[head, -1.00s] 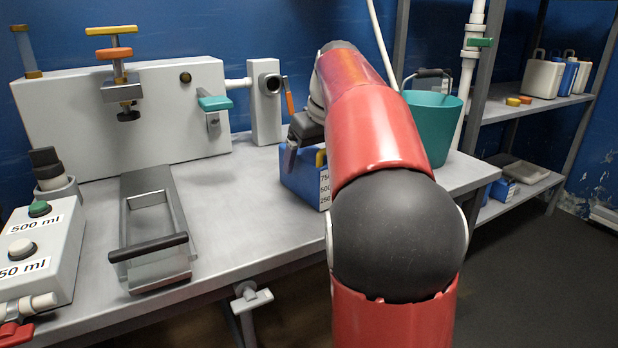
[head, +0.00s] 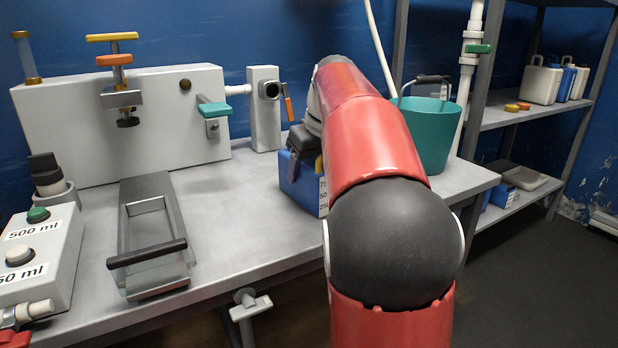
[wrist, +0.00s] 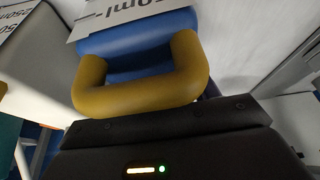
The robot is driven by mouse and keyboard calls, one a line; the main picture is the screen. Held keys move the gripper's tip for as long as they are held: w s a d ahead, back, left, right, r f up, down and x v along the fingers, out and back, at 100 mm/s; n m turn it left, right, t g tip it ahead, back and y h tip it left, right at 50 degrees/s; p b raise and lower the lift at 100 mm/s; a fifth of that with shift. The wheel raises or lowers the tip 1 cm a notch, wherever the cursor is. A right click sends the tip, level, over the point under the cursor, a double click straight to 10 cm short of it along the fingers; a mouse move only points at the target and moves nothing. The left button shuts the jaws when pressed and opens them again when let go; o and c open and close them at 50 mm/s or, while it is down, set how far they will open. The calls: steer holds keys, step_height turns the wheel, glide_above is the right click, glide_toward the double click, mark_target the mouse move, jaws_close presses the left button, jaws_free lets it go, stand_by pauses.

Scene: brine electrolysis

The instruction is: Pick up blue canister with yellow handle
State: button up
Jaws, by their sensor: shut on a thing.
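The blue canister (head: 297,182) stands on the grey bench behind my red arm. Its white volume label shows partly, and my arm hides its right side. My gripper (head: 302,143) is at the canister's top, and its fingers are mostly hidden there. In the wrist view, the yellow handle (wrist: 140,104) is a thick loop on the blue canister body (wrist: 150,35), right against the dark gripper body (wrist: 165,130). My gripper is shut on the handle. The fingertips are not clearly visible. Whether the canister's base touches the bench is hard to tell.
A teal bucket (head: 430,135) stands behind my arm at right. A grey post with a valve (head: 265,110) stands behind the canister. A metal tray with a dark handle (head: 150,245) and a button box (head: 40,255) are at left. The bench between tray and canister is clear.

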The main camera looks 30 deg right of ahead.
steer(key=shift+r, duration=0.1)
step_height(320, 180, up, 20)
steer(key=p, duration=0.6)
